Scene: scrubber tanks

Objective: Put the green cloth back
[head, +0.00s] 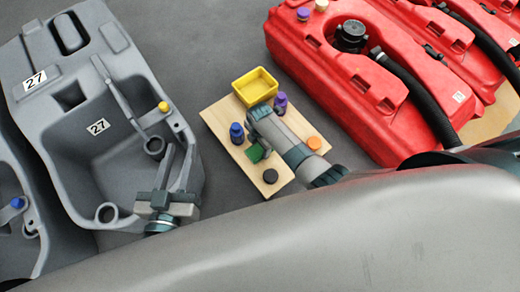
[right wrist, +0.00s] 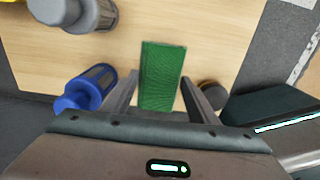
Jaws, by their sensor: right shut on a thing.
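The green cloth (head: 256,153) is a small folded block over the wooden board (head: 217,110). In the right wrist view the cloth (right wrist: 163,72) sits between the two fingers of my right gripper (right wrist: 161,92), which is shut on it. The gripper's body hides part of the cloth in the head view, and I cannot tell whether the cloth touches the board. My left gripper (head: 176,165) is over the front right edge of the grey tank (head: 70,165); its fingers are apart with nothing between them.
Red tanks (head: 340,95) with a black hose stand at the right. Grey floor is clear behind the board.

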